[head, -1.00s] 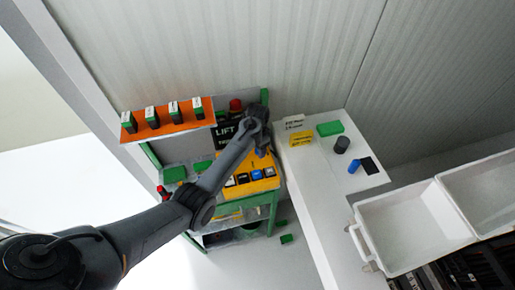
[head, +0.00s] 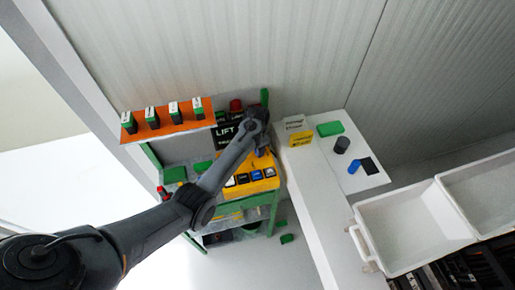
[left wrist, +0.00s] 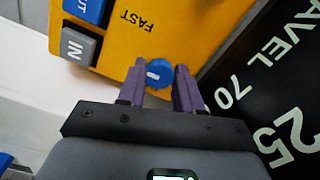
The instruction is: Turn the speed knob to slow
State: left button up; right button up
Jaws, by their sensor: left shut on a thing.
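The blue speed knob (left wrist: 158,74) sits on a yellow control panel (left wrist: 190,30) in the left wrist view. A short white mark shows on its face, and the word FAST is printed upside down above it. My left gripper (left wrist: 160,84) has its two purple fingers on either side of the knob and is shut on it. In the head view my left gripper (head: 259,142) is over the back of the yellow panel (head: 255,187), and my arm hides most of it there. A SLOW label cannot be seen. My right gripper is not in view.
A grey IN button (left wrist: 78,46) and a blue OUT button (left wrist: 89,10) sit on the panel. A black sign (left wrist: 275,80) lies beside it. An orange shelf (head: 168,133) with green-and-black blocks is at the left. A white counter (head: 320,175) and white bins (head: 415,225) are at the right.

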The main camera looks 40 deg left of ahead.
pick_arm(q)
jog(key=n+p, duration=0.2)
jog(key=n, duration=0.1)
jog(key=shift+d+r+n+p, duration=0.1)
jog(key=shift+r+n+p, duration=0.1)
jog(key=shift+n+p, duration=0.15)
jog(key=n+p, duration=0.1)
jog(key=n, duration=0.3)
jog(key=shift+d+f+p, duration=0.1)
jog(key=shift+p, duration=0.3)
jog(key=n, duration=0.5)
jog(key=shift+w+p, duration=0.1)
jog(key=shift+p, duration=0.2)
jog(key=n, duration=0.3)
jog(key=shift+d+f+n, duration=0.1)
jog(key=shift+n, duration=0.85)
jog(key=o, duration=1)
